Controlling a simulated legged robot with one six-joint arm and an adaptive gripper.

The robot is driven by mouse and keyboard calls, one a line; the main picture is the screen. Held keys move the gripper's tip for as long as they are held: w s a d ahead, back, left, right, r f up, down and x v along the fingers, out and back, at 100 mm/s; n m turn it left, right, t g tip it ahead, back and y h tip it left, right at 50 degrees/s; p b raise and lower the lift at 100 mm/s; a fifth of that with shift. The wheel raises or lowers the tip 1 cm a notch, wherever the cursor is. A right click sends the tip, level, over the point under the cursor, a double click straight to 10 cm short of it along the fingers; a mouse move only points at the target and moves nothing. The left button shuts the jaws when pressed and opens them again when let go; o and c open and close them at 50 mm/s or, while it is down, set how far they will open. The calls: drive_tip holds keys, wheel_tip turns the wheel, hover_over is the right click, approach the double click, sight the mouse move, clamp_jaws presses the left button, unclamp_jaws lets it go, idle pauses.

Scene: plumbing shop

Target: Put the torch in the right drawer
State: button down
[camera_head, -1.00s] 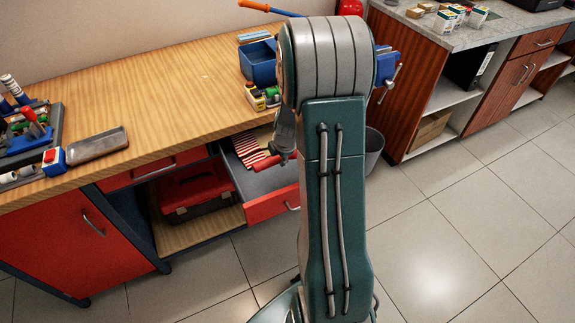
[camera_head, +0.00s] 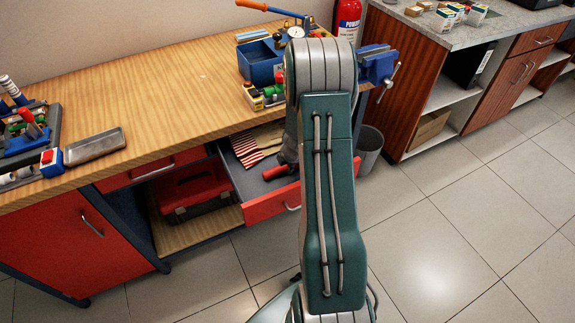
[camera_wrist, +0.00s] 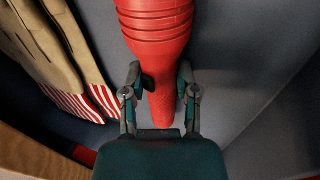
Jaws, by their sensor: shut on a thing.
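The right drawer (camera_head: 268,203) stands open under the wooden workbench. The red torch (camera_head: 276,172) is inside the drawer's opening in the head view, partly hidden by my arm. In the wrist view my gripper (camera_wrist: 160,88) is shut on the torch (camera_wrist: 158,35), with one finger on each side of its narrow body; the wide ribbed part points away from me. The grey drawer floor (camera_wrist: 235,75) shows behind it. I cannot tell whether the torch touches the floor. In the head view my gripper is hidden behind my arm.
Striped work gloves (camera_wrist: 62,60) lie in the drawer beside the torch. A red toolbox (camera_head: 193,192) sits on the shelf left of the drawer. A blue bin (camera_head: 260,65) and a blue vise (camera_head: 378,65) are on the bench above. A grey waste bin (camera_head: 368,148) stands to the right.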

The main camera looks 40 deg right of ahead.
drive_tip(key=shift+c, duration=1.8)
unclamp_jaws()
drive_tip(key=shift+a, duration=0.15)
